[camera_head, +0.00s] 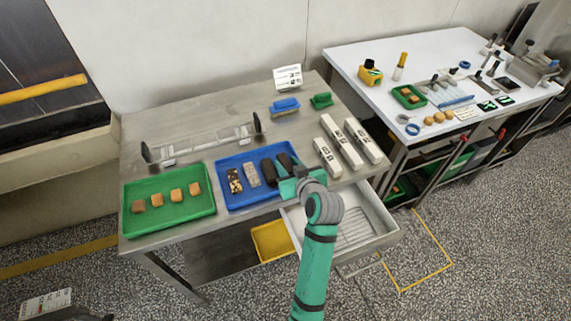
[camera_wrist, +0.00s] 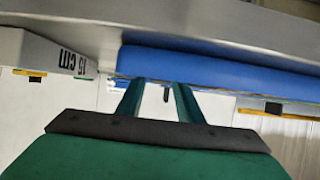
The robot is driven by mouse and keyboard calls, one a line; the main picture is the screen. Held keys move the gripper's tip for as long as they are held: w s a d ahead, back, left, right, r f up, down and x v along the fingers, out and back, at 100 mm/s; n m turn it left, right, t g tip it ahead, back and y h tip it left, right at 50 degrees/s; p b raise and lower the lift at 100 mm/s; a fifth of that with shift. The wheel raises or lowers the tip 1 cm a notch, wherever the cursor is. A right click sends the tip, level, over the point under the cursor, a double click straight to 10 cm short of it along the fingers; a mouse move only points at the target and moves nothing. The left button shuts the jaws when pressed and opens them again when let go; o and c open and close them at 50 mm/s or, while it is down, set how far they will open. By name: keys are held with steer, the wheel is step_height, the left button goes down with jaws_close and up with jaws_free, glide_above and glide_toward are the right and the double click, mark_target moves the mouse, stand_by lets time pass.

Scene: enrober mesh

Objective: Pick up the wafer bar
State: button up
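The blue tray (camera_head: 228,201) on the steel table holds several bars in a row. One is dark with pale specks (camera_head: 235,181), one is pale grey (camera_head: 252,175), and darker brown bars (camera_head: 269,172) lie to the right. I cannot tell for sure which is the wafer bar. My gripper (camera_head: 288,178) is at the tray's right end, partly hiding it. In the wrist view my gripper (camera_wrist: 158,86) has its two fingers apart with nothing between them, near the blue tray's side (camera_wrist: 220,72). No bar shows there.
A green tray (camera_head: 174,226) with several tan pieces stands at left. White marked blocks (camera_head: 340,143) lie right of my gripper; one labelled block (camera_wrist: 50,58) shows in the wrist view. An open drawer (camera_head: 385,236) juts out below. A metal frame (camera_head: 200,145) stands behind the trays.

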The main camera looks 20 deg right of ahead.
steer(key=c, duration=0.5)
steer(key=shift+w+r, duration=0.1)
